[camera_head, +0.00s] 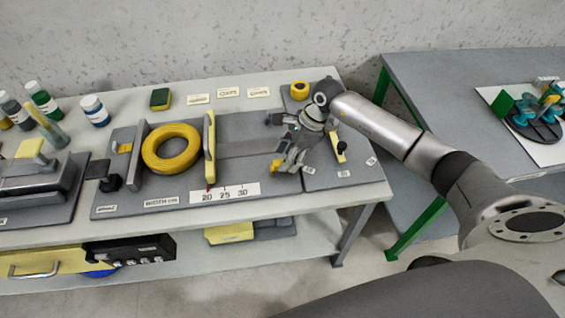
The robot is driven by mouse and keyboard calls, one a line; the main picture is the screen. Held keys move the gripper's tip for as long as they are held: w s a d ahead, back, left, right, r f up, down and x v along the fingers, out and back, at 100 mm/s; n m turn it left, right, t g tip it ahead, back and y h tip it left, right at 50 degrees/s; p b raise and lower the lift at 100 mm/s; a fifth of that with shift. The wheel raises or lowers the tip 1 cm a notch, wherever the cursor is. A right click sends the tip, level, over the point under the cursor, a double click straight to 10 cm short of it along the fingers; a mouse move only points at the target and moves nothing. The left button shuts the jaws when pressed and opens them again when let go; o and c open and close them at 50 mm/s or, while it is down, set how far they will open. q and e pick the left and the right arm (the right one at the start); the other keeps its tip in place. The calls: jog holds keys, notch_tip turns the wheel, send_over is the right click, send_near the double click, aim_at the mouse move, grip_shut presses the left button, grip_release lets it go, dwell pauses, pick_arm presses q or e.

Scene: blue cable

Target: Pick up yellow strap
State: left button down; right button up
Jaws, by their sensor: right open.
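A thick yellow ring (171,148), possibly the coiled strap, lies flat on the grey board at the left of the bench. A long upright yellow and grey piece (210,148) stands just right of it. A short yellow strip (339,146) with a black knob lies at the board's right end. I cannot tell for certain which is the strap. My right gripper (289,158) is open over the right part of the board, left of the short strip, with its fingers pointing left and down. It holds nothing that I can see. My left gripper is out of view.
A small yellow roll (299,90) sits behind my right gripper. Several bottles (43,99) and a sponge (160,99) stand along the back left. A grey device (43,180) is at the left. A white scale label (225,193) lies in front. A second table (450,80) is at right.

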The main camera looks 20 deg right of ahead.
jog(key=shift+p+x, duration=0.4)
jog(key=shift+x, duration=1.5)
jog(key=shift+a+r, duration=0.1)
jog(key=c, duration=0.8)
jog(key=shift+r, duration=0.15)
